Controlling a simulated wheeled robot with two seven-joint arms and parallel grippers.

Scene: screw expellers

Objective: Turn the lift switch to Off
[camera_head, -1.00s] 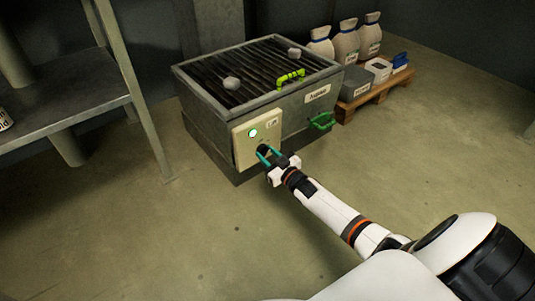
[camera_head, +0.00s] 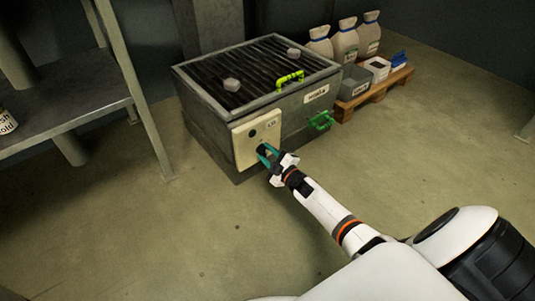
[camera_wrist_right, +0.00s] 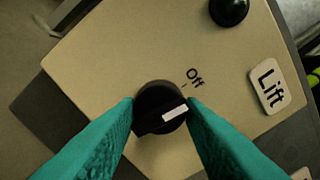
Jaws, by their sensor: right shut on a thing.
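The lift switch is a black rotary knob with a white mark, low on a cream control panel (camera_head: 243,148) on the front of the grey machine. In the right wrist view the knob (camera_wrist_right: 152,121) sits between my teal fingertips, and its white mark points right and slightly up, below the tick by the "Off" label (camera_wrist_right: 195,78). A "Lift" label (camera_wrist_right: 268,87) is to the right. The panel's round lamp (camera_head: 252,133) is dark. My right gripper (camera_head: 268,152) is shut on the knob, its wrist tilted. My left gripper is not in view.
A metal shelf (camera_head: 62,117) stands at left. The front floor is clear.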

